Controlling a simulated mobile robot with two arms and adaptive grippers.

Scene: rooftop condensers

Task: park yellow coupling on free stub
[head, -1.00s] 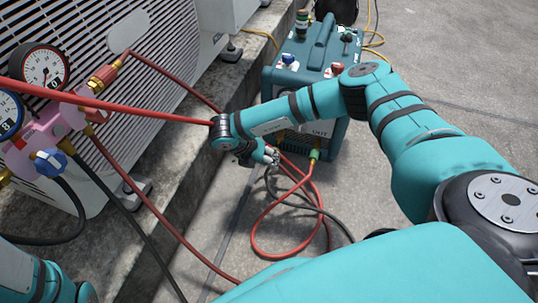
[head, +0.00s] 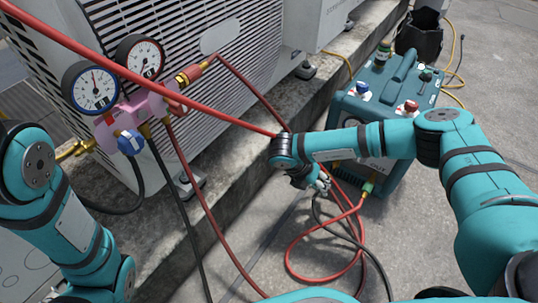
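No coupling is clearly yellow at this size. The pink gauge manifold (head: 128,112) hangs before the condenser's grille, with two dials above it. A brass fitting (head: 73,151) sticks out on its left; whether it is the free stub I cannot tell. A red and brass coupling (head: 194,73) sits on its right end, with a red hose. My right gripper (head: 322,184) hangs beside the teal machine's front, left of the green coupling (head: 367,188). Its fingers are small and partly hidden, so their opening and any held thing are unclear. My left arm shows at left; its gripper is out of view.
The teal machine (head: 385,97) stands on the concrete at right, with blue and red knobs on top. Red and black hoses loop on the ground before it. A red hose (head: 150,75) crosses from upper left towards my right wrist. A dark bucket (head: 420,35) stands behind.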

